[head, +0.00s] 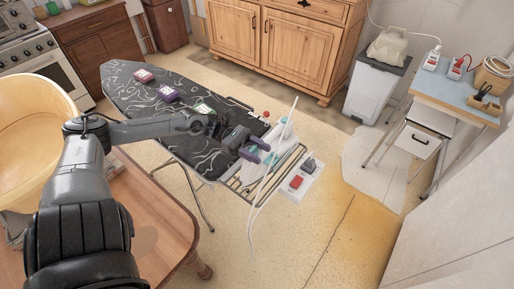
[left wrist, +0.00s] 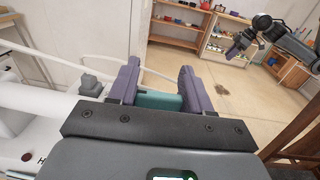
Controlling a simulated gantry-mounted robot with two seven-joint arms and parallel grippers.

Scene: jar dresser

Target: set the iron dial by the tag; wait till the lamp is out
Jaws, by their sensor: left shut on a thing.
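The ironing board (head: 130,88) has a black patterned cover. The white and teal iron (head: 284,125) is at its right end, over a wire rest (head: 292,160). My left gripper (head: 258,152), with purple fingers, is at the iron. In the left wrist view its fingers (left wrist: 158,92) are shut on a teal piece (left wrist: 158,101); I cannot tell whether this is the dial. My right gripper (left wrist: 238,46) shows small in the left wrist view; its opening is unclear. Folded cloths, red (head: 144,75), purple (head: 167,94) and green (head: 203,108), carry pale tags, unreadable here. I cannot make out the lamp.
A white box with a red switch (head: 296,182) and a grey plug sits beside the wire rest. A white cord (head: 252,215) hangs from the end. A wooden table (head: 160,215) with a yellow tub (head: 30,120) stands at front left.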

